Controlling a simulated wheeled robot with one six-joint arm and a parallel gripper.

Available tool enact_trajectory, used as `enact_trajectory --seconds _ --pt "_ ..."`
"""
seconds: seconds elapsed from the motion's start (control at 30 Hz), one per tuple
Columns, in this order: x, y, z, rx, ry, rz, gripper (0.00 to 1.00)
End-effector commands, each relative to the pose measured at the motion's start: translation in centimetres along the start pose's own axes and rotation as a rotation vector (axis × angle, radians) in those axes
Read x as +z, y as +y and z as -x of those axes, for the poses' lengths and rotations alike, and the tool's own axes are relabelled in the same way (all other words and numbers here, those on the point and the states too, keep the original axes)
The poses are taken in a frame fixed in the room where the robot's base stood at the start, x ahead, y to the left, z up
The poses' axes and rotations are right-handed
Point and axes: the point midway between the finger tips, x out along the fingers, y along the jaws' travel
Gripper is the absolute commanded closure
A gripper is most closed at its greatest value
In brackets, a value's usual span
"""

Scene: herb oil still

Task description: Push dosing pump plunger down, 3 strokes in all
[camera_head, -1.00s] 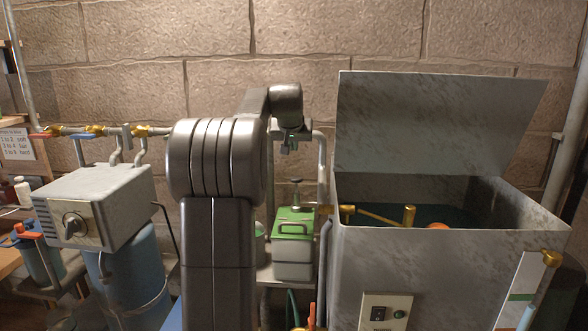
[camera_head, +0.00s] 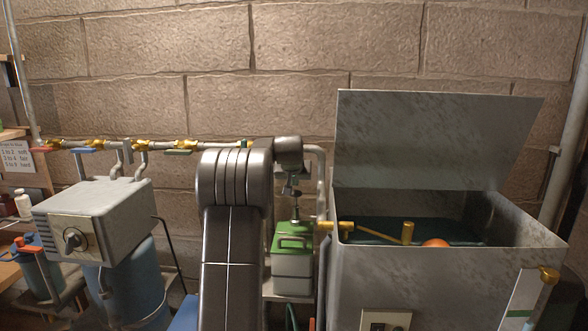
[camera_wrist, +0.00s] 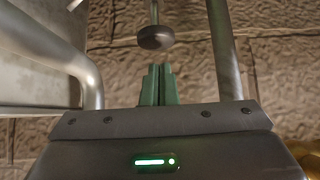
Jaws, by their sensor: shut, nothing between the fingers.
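The plunger looks raised. My gripper (camera_head: 291,181) is shut and empty, just above the knob. In the wrist view the green fingers (camera_wrist: 157,72) are together, and the knob (camera_wrist: 156,38) is just beyond their tips with a small gap showing. Whether they touch is hard to tell in the head view.
The open metal tank (camera_head: 440,280) with a raised lid stands close on the right. A brass fitting (camera_head: 335,226) sits between pump and tank. A grey pipe runs beside the pump. A grey box with a dial (camera_head: 95,220) stands on the left.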

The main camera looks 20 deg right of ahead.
Motion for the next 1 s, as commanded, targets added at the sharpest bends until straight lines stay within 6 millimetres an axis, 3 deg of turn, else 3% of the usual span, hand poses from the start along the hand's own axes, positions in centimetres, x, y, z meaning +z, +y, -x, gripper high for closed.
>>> enact_trajectory --seconds 0.2,0.63,1.0 --pt "1.2 0.0 -1.2 0.0 0.0 0.0 1.0" --pt "1.6 0.0 -1.5 0.0 0.001 0.001 1.0" --pt "4.2 0.0 -4.2 0.0 -0.001 0.001 1.0"
